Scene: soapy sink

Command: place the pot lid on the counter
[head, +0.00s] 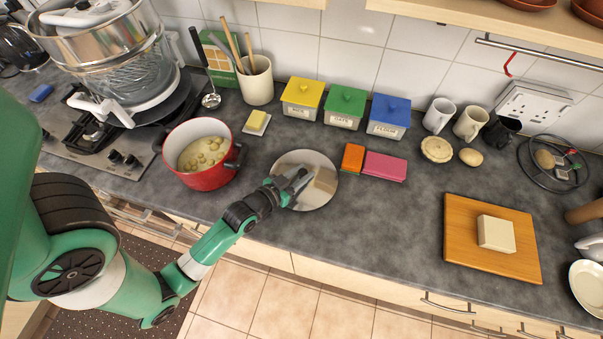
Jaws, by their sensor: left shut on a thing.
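The pot lid (322,192) is a round, shiny steel disc at the middle of the head view. It lies flat at the counter (350,235), right of the red pot; I cannot tell whether it rests on the surface or hangs just above it. My left gripper (296,182) reaches in from the lower left and is shut on the lid near its middle, hiding the grip point. The red pot (208,178) stands uncovered on the counter and holds pale round food. My right gripper is not in view.
An orange sponge (352,158) and a pink block (385,167) lie close to the lid's right. Yellow, green (344,107) and blue canisters stand behind. A butter dish (256,122) is behind left. A cutting board (460,240) is at the right; the counter between is clear.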

